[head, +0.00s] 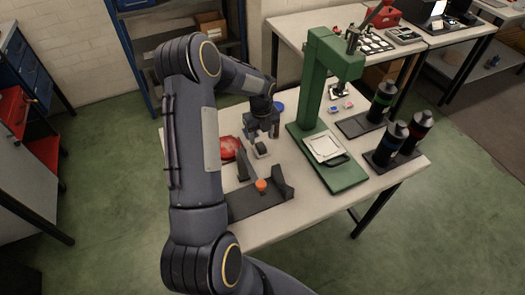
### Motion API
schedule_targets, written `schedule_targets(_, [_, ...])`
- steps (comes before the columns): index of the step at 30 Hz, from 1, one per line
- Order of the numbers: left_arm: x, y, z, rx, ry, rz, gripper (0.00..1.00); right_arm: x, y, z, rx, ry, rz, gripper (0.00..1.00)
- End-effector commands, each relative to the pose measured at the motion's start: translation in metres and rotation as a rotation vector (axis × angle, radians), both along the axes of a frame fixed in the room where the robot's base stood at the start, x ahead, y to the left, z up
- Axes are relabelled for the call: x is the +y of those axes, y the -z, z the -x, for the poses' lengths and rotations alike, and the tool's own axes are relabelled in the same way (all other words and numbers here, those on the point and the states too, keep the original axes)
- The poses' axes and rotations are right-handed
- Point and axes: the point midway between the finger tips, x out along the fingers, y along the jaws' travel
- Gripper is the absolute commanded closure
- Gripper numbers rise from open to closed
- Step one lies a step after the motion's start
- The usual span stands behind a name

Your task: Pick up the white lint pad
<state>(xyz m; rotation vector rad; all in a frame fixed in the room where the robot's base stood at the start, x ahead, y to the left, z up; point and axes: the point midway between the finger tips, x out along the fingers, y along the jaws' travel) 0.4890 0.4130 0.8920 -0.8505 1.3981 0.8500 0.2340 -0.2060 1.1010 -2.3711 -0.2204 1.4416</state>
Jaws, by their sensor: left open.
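My left arm comes in from the left and reaches over the white table. Its gripper (262,137) points down with the fingers apart. Just below the fingertips is a small pale pad with dark sides (262,150), which looks like the white lint pad. The picture is too small to tell whether the fingers touch it, but they are not closed on it. My right gripper is not in view.
A green press (322,80) stands right of the gripper, a white square plate (325,147) on its base. Several dark cylinders (383,101) stand at the right. A red round object (230,148) and a dark fixture with an orange knob (261,185) are close by.

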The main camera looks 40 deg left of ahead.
Motion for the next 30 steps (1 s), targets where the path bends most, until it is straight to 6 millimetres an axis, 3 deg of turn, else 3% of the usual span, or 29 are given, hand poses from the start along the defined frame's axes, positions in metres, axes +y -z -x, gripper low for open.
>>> schedule_targets(7, [0.000,0.042,0.002,0.003,0.000,0.001,0.47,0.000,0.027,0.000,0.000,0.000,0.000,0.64])
schedule_targets(15, [0.001,0.043,0.002,0.000,0.000,0.000,0.47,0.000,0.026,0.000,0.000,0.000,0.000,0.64])
schedule_targets(26, [0.001,0.043,0.002,0.000,0.000,0.000,0.94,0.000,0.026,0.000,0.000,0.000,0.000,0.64])
schedule_targets(30, [0.001,0.043,0.002,0.000,0.000,0.000,0.96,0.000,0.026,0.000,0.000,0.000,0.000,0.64])
